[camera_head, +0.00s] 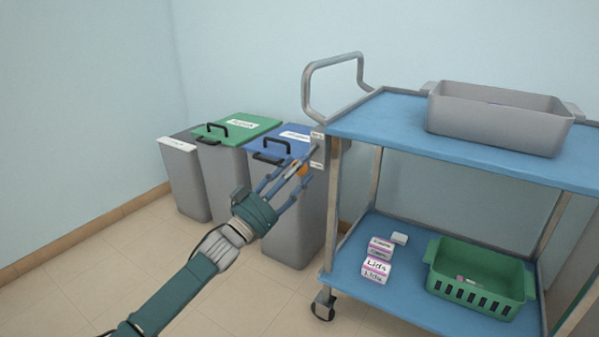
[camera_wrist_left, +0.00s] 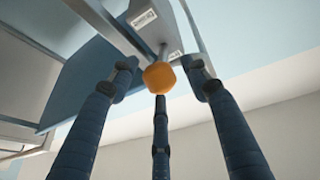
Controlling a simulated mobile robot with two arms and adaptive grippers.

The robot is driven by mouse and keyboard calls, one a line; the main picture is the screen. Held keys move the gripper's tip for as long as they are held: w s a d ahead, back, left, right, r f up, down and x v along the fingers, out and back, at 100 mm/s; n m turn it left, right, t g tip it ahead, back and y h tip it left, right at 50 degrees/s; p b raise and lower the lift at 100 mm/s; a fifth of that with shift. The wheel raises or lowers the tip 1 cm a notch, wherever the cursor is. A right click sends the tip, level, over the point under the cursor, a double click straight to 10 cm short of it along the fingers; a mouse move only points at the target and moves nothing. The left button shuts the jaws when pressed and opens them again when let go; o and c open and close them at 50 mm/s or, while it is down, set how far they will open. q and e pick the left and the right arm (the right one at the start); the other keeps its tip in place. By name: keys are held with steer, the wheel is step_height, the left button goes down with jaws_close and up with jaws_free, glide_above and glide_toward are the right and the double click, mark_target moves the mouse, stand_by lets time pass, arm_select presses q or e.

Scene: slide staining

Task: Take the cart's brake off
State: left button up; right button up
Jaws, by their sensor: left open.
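The cart (camera_head: 435,146) has blue shelves and a grey metal frame, and stands at the right in the head view. A small grey box with white labels (camera_head: 317,150) is on its near left post, and an orange knob (camera_head: 303,170) on a lever sits beside it. In the left wrist view the orange knob (camera_wrist_left: 159,76) is on a grey rod below the labelled plate (camera_wrist_left: 150,20). My left gripper (camera_head: 294,178) is open, with its fingers around the knob. Whether any finger touches the knob, I cannot tell. My right gripper is not in view.
A grey tub (camera_head: 490,128) stands on the top shelf. A green basket (camera_head: 470,292) and labelled boxes (camera_head: 376,270) are on the lower shelf. Bins with green (camera_head: 240,130) and blue (camera_head: 283,142) lids stand behind my left gripper. A caster (camera_head: 323,306) shows below the cart.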

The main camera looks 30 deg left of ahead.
arm_select(q)
steer(key=shift+x, duration=0.75)
jaws_close()
steer(key=shift+r, duration=0.1)
